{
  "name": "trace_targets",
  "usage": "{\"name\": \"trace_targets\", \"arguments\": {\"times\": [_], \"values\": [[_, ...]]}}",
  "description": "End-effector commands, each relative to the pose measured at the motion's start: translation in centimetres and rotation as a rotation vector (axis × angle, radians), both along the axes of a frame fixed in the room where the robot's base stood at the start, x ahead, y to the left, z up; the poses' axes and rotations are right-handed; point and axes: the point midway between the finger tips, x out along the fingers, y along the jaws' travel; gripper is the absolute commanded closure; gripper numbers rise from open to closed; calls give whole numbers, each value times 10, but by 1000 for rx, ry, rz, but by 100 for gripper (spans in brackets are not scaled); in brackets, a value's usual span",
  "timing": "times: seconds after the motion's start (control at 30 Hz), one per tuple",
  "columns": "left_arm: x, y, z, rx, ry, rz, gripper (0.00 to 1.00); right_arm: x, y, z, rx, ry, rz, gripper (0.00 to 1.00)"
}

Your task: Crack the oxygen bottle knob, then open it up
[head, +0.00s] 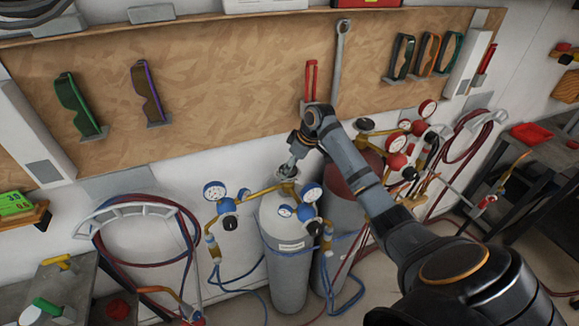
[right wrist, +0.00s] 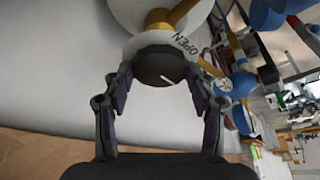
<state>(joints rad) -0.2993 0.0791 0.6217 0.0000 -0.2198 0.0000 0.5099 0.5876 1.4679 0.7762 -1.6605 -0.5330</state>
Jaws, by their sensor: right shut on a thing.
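The oxygen bottle is the pale grey cylinder (head: 287,262) with blue-trimmed gauges, standing below the wooden board in the head view. Its dark round knob (right wrist: 160,66) fills the space between my fingers in the right wrist view. My right gripper (right wrist: 159,82) is shut on the knob, one finger on each side. In the head view my right gripper (head: 290,164) reaches down to the bottle's top, and the knob is mostly hidden there. My left gripper is not in view.
A dark red cylinder (head: 345,190) with red gauges (head: 397,143) stands close on the right, partly behind my arm. Blue-trimmed gauges (head: 215,191) flank the bottle's top. Hoses (head: 150,206) hang on wall racks. Goggles and a wrench (head: 340,62) hang on the board.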

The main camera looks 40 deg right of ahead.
Motion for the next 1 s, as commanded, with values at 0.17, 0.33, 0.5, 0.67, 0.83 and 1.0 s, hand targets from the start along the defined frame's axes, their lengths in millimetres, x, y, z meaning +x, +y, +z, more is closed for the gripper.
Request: {"name": "trace_targets", "arguments": {"times": [0.17,0.33,0.5,0.67,0.83,1.0], "values": [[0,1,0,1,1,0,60,2,-2,2,-1,-2,165,74],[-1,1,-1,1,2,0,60,3,-3,1,0,-2,326,74],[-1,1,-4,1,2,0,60,4,-4,1,-1,-3,482,74],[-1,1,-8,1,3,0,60,5,-4,1,0,-3,613,74],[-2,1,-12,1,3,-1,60,6,-5,1,-2,-3,725,74],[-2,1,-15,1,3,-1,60,6,-5,1,-4,-3,803,74]]}}
